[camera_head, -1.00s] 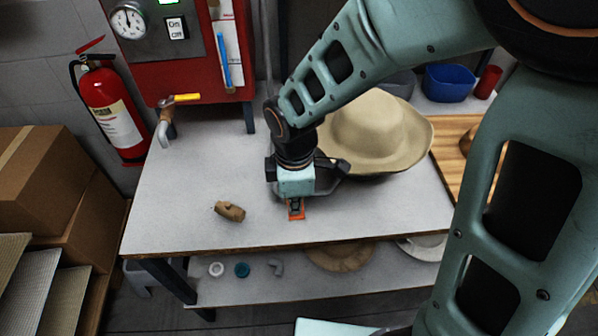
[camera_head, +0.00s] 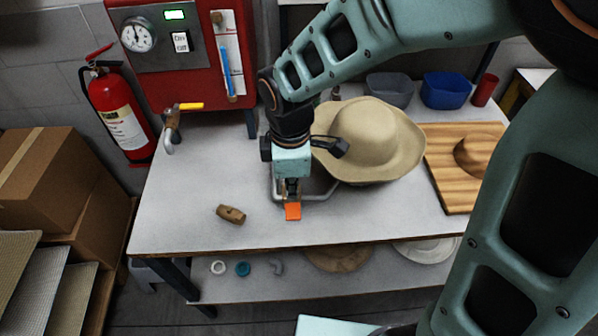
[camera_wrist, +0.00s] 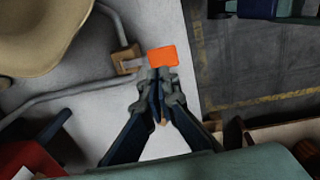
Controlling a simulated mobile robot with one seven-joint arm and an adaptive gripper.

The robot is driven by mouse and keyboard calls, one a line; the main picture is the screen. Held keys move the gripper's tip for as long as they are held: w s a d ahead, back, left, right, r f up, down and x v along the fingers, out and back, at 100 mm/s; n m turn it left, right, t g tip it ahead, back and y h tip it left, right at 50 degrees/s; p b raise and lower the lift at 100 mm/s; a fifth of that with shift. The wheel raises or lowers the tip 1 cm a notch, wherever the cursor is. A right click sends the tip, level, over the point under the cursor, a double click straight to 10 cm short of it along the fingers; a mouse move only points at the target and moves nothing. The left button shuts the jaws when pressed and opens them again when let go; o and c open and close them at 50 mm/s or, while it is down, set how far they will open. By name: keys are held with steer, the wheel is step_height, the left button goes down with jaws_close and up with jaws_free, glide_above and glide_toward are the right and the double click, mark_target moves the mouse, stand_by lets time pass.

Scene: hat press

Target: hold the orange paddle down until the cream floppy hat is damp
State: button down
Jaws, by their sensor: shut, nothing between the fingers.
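The cream floppy hat (camera_head: 368,135) sits brim down on a form on the white table. Its colour is even, and I cannot tell whether it is damp. Its brim also shows at top left in the wrist view (camera_wrist: 40,35). The orange paddle (camera_head: 293,212) is at the front of a bent grey metal rod, left of and in front of the hat. In the wrist view, the paddle (camera_wrist: 162,57) lies just beyond my fingertips. My gripper (camera_head: 292,190) points down, shut and empty, right behind the paddle. I cannot tell whether it touches the paddle.
A wooden piece (camera_head: 231,214) lies on the table to the left. A red machine (camera_head: 190,60) with a gauge and a yellow-handled valve (camera_head: 188,107) stands behind. A wooden board (camera_head: 462,165) lies at the right, with bowls (camera_head: 446,90) behind.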

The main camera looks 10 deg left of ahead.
step_height(320, 180, up, 7)
steer(key=shift+w+a, duration=0.2)
steer(key=shift+f, duration=0.1)
